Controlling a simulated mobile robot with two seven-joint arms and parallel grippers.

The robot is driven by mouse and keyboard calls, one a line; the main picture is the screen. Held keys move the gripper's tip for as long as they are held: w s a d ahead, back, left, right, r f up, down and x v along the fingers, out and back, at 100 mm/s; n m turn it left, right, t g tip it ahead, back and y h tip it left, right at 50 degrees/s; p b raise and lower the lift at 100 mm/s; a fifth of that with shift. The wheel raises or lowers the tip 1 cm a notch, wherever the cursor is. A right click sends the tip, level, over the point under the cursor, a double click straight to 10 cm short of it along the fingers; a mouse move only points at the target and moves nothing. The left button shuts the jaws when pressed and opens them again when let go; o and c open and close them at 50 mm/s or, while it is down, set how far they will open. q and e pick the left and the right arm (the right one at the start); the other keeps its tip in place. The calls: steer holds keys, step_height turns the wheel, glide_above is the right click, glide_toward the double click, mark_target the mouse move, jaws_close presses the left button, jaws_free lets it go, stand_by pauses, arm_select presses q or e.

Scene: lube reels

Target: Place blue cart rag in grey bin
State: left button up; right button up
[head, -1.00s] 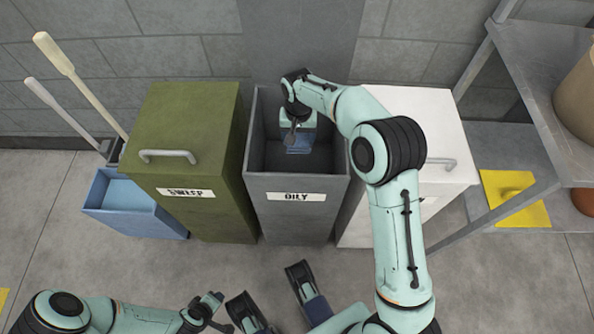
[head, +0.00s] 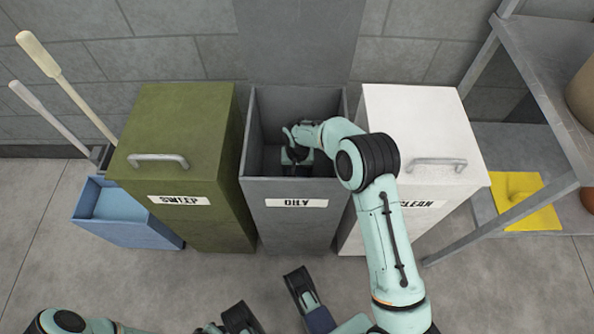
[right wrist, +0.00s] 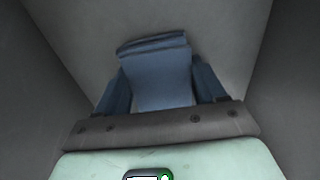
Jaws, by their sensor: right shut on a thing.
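The grey bin (head: 290,222) stands in the middle with its lid up and a label reading OILY. My right arm reaches down into it, and my right gripper (head: 296,166) is inside, below the rim. In the right wrist view the folded blue rag (right wrist: 160,80) sits between the two fingers of the right gripper (right wrist: 162,88), which is shut on it. The bin's inner walls surround it. In the head view the rag is hidden by the bin and my arm. My left arm shows at the bottom left, but its gripper's fingertips are not clearly visible.
A green bin (head: 185,115) labelled SWEEP stands closed on the left. A white bin (head: 420,120) labelled CLEAN stands closed on the right. A metal shelf (head: 545,60) with a yellow cloth (head: 515,200) is at right.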

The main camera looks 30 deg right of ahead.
mark_target(298, 172)
arm_select(q)
steer(key=shift+s+f, duration=0.1)
arm_select(e)
steer(key=shift+f, duration=0.1)
steer(key=o, duration=0.5)
steer(key=shift+f, duration=0.1)
steer(key=o, duration=0.4)
arm_select(q)
steer(key=shift+s, duration=0.1)
arm_select(e)
steer(key=shift+o, duration=0.2)
arm_select(q)
steer(key=w+r+t+p, duration=0.2)
steer(key=w+r+p, duration=0.1)
steer(key=w+r, duration=0.2)
steer(key=shift+w+d+r, duration=0.15)
steer(key=shift+w+d, duration=0.3)
steer(key=shift+w, duration=0.2)
arm_select(e)
step_height(298, 172, up, 12)
steer(key=shift+r, duration=0.2)
steer(key=shift+s, duration=0.1)
